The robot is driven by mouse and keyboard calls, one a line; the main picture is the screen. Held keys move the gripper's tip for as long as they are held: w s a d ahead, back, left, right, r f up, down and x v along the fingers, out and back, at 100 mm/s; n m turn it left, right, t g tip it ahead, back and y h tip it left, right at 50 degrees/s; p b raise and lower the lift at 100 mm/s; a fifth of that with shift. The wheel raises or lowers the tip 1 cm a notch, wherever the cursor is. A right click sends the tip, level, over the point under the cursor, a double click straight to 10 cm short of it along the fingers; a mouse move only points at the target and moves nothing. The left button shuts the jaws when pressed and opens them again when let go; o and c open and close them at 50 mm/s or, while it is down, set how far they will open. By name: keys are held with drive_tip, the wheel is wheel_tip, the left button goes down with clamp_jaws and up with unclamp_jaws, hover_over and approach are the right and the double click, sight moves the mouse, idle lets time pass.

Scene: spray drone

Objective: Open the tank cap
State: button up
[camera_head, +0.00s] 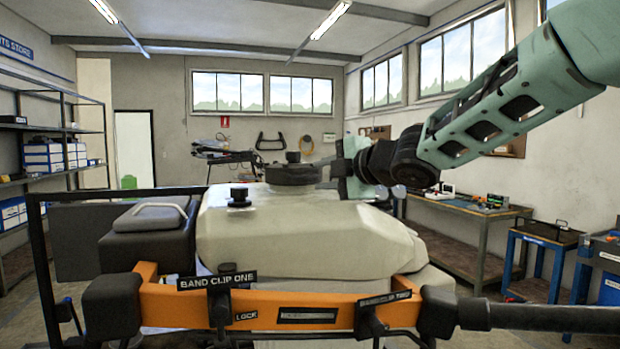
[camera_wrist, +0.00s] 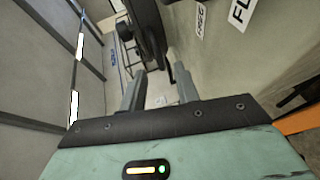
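The tank (camera_head: 300,235) is a large beige body in the middle of the head view. Its wide black cap (camera_head: 291,174) sits on top with a small raised knob. In the wrist view the cap (camera_wrist: 149,30) is a dark disc seen nearly edge-on, at the top of the picture beside the pale tank wall (camera_wrist: 225,65). My gripper (camera_head: 340,168) is just right of the cap in the head view. In the wrist view my gripper's two fingers (camera_wrist: 158,80) are apart with a gap between them. I cannot tell whether they touch the cap.
A smaller black cap (camera_head: 239,197) is at the tank's left. An orange band (camera_head: 255,308) with black clips crosses the front, labelled BAND CLIP ONE. A black box (camera_head: 150,235) stands left. A workbench (camera_head: 460,210) is at the right, shelves (camera_head: 45,150) at the left.

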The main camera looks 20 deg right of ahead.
sight(307, 177)
drive_tip(key=x, duration=0.5)
clamp_jaws()
